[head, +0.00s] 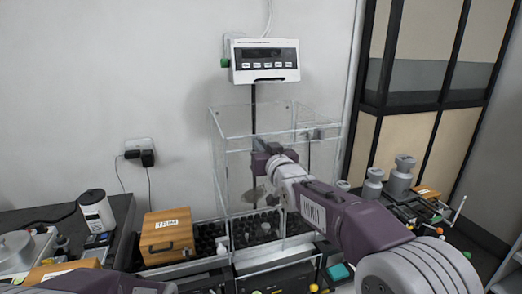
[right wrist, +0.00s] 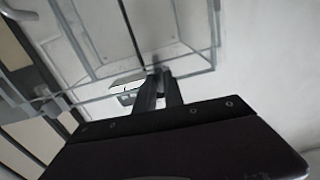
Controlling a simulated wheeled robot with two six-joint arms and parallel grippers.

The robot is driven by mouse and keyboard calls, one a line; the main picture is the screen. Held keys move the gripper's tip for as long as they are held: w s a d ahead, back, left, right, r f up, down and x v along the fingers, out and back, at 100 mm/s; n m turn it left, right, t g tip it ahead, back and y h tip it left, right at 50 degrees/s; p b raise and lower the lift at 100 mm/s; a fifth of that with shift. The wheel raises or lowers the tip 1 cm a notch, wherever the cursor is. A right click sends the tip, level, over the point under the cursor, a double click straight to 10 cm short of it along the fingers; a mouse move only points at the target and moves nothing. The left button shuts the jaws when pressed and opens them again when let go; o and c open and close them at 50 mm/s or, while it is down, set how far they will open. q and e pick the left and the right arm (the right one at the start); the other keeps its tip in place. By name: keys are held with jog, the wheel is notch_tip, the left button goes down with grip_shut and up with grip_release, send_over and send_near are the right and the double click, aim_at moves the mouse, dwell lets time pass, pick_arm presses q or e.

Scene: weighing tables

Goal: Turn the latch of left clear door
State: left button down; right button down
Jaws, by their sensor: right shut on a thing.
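A clear balance case (head: 228,122) with pale edges stands against the wall. Its left clear door (head: 236,178) is at the front left. My right gripper (head: 258,160) reaches in from the right to the upper front of this door. In the right wrist view the two dark fingers (right wrist: 160,75) are close together at the pale door edges. They are shut on a small grey piece, seemingly the latch (right wrist: 157,69), which is mostly hidden between the fingertips. How far it is turned cannot be told. My left gripper is not in view.
A white display box (head: 264,61) is on the wall above the case. A wooden box (head: 167,238) stands to the left, near dark racks. Grey weights (head: 400,177) and small tools crowd the right side. There is little free room on the tables.

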jog(key=shift+r+n, duration=0.2)
jog(key=shift+n, duration=0.2)
jog(key=c, duration=1.4)
grip_release()
jog(key=shift+c, duration=0.2)
jog(key=shift+s, duration=0.1)
jog(key=b+v, duration=0.3)
jog(key=v, duration=0.6)
